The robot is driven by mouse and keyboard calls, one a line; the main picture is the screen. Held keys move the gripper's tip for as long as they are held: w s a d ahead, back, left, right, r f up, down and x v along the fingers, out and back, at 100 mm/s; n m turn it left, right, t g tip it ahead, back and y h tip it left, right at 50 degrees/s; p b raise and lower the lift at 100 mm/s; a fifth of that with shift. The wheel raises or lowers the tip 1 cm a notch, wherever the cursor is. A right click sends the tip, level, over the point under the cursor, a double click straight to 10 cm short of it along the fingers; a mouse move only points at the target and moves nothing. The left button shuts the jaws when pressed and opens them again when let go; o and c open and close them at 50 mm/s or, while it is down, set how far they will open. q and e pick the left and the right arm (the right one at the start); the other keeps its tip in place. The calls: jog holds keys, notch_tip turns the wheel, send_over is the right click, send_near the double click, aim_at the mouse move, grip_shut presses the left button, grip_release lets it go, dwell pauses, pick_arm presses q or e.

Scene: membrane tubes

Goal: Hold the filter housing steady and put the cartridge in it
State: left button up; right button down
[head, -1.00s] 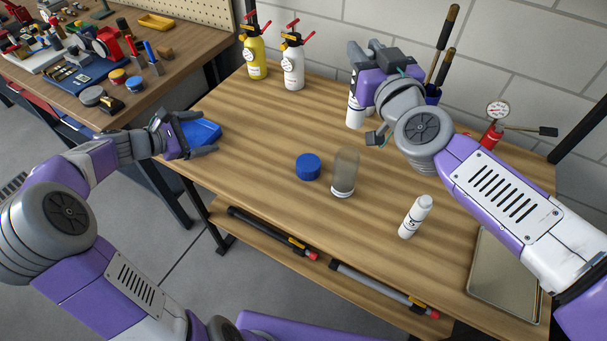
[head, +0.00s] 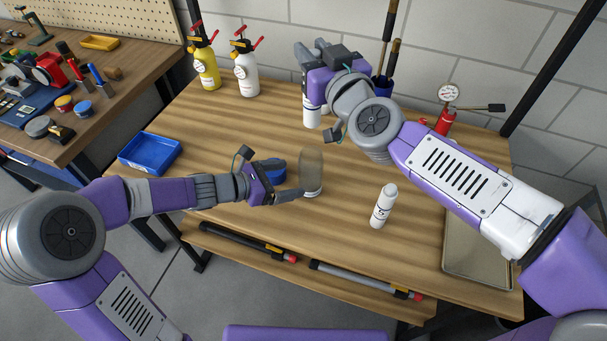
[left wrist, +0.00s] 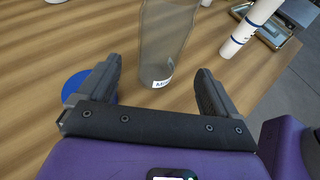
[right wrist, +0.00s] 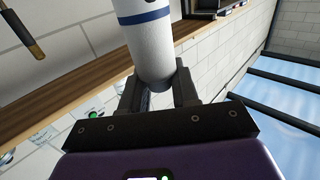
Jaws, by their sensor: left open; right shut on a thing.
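The filter housing (head: 311,172) is a clear grey tube standing upright on the wooden table. In the left wrist view the housing (left wrist: 165,45) has a white label low on its side, partly readable as "M". My left gripper (head: 284,190) is open, with its fingers pointing at the housing; contact cannot be told. My right gripper (head: 313,50) is shut on a white cartridge (head: 312,112), which hangs below it at the back of the table. In the right wrist view the cartridge (right wrist: 150,45) shows a blue band. A blue cap (head: 273,170) lies behind my left gripper, partly hidden.
A second white cylinder (head: 383,206), marked "S", stands to the right of the housing. A blue tray (head: 150,153) is at the left edge and a metal tray (head: 478,265) at the right. Spray bottles (head: 245,70), a tool holder (head: 384,88) and a red gauge pump (head: 444,122) line the back.

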aim_at(310, 175)
pick_arm(q)
jog(key=x, duration=0.8)
jog(key=c, duration=1.2)
jog(key=shift+c, duration=0.2)
pick_arm(e)
jog(key=shift+f, duration=6.5)
jog(key=c, duration=0.8)
grip_release()
